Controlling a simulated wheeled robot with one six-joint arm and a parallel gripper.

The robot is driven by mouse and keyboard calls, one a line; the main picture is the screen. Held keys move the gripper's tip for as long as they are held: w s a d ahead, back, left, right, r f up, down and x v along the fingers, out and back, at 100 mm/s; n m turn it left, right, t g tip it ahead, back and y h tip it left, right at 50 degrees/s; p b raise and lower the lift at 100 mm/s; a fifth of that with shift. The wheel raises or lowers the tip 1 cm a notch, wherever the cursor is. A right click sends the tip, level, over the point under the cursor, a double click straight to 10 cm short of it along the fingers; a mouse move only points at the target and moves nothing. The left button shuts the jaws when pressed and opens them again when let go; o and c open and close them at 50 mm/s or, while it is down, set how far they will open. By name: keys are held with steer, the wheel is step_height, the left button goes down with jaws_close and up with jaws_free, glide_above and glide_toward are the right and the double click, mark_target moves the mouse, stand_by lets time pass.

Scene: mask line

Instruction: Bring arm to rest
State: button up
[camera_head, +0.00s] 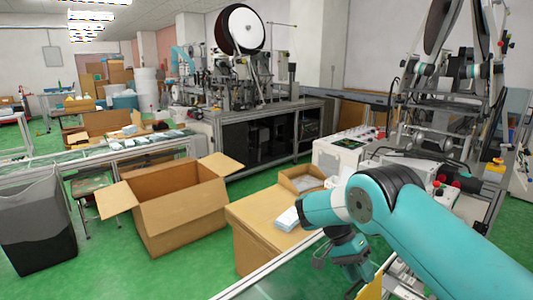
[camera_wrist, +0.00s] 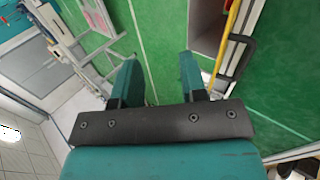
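My teal arm (camera_head: 425,235) reaches in from the lower right in the head view and bends over at its elbow. Its end hangs low near the front edge, and the fingers cannot be made out clearly there. In the wrist view my gripper (camera_wrist: 158,74) shows two teal fingers standing well apart with nothing between them. Green floor shows beyond the fingertips.
An open cardboard box (camera_head: 182,215) stands on the floor at centre left. A brown carton (camera_head: 258,240) with a white packet (camera_head: 288,218) on top stands close beside my arm. A dark bin (camera_head: 37,235) is at far left. Machines fill the right and back.

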steer(key=s+a+r+n+t+y+b, duration=0.1)
steer(key=s+r+n+t+y+b, duration=0.1)
steer(key=s+r+n, duration=0.45)
steer(key=s+a+r+n+t+y+b, duration=0.1)
steer(key=a+r+n+t, duration=0.15)
steer(key=r, duration=0.65)
steer(key=s+a+r+n+y, duration=0.1)
steer(key=s+n+y, duration=0.1)
steer(key=s, duration=0.5)
steer(key=s+a+r+n+t+y+b, duration=0.1)
steer(key=s+a+r+n+y, duration=0.1)
steer(key=s, duration=0.5)
steer(key=s+a+r+n+y+b, duration=0.1)
steer(key=s+a+n+y, duration=0.1)
steer(key=s, duration=0.6)
steer(key=shift+a+r+n+y, duration=0.2)
steer(key=shift+n+y, duration=0.1)
steer(key=shift+n, duration=0.4)
steer(key=shift+s+t, duration=0.1)
steer(key=shift+t, duration=0.15)
